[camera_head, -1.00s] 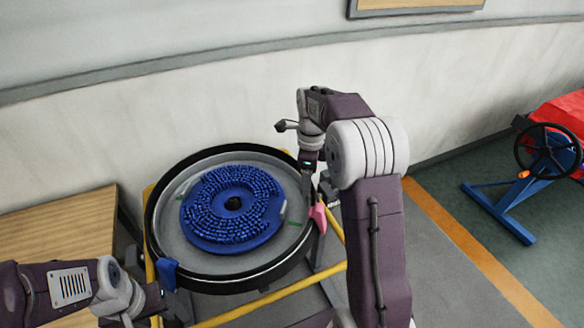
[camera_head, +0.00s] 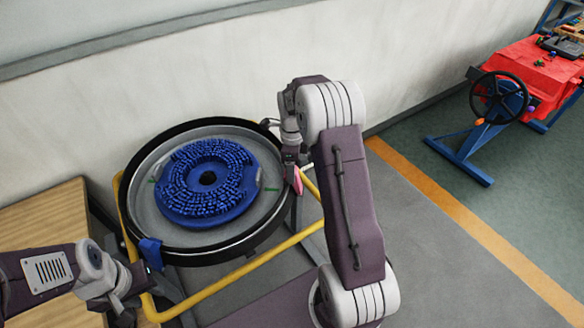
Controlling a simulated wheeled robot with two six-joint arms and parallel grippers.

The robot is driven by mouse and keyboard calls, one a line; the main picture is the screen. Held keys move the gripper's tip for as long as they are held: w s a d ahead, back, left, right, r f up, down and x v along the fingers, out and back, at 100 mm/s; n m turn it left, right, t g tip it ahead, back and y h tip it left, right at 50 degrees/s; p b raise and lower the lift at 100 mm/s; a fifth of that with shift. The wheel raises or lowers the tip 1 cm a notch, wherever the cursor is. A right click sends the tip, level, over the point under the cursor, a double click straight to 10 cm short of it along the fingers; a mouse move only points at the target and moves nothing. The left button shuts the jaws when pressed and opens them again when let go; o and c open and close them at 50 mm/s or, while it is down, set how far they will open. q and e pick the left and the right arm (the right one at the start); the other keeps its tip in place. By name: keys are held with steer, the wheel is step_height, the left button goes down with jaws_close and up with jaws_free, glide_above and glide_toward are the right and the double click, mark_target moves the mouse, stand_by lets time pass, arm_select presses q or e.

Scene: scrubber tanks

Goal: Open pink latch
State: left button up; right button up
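The pink latch (camera_head: 298,182) is on the right side of the round tank's black rim (camera_head: 262,229). My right gripper (camera_head: 292,163) is right at the latch, from above. My forearm covers part of it, so I cannot tell whether its fingers touch or hold the latch. The blue latch (camera_head: 151,253) is on the front left of the rim. My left gripper (camera_head: 140,277) is low at the left, close to the blue latch. Its fingers are too small and hidden to read.
A blue round brush (camera_head: 176,203) lies inside the tank. A yellow frame (camera_head: 262,264) carries the tank. A wooden table (camera_head: 45,215) stands at the left. At the far right are a red-covered table (camera_head: 535,75) and a black handwheel (camera_head: 499,97). The floor between is clear.

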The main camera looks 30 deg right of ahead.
steer(key=shift+w+d+f, duration=0.1)
steer(key=shift+d, duration=0.1)
steer(key=shift+c, duration=0.9)
steer(key=shift+d, duration=0.1)
steer(key=c, duration=1)
jaws_close()
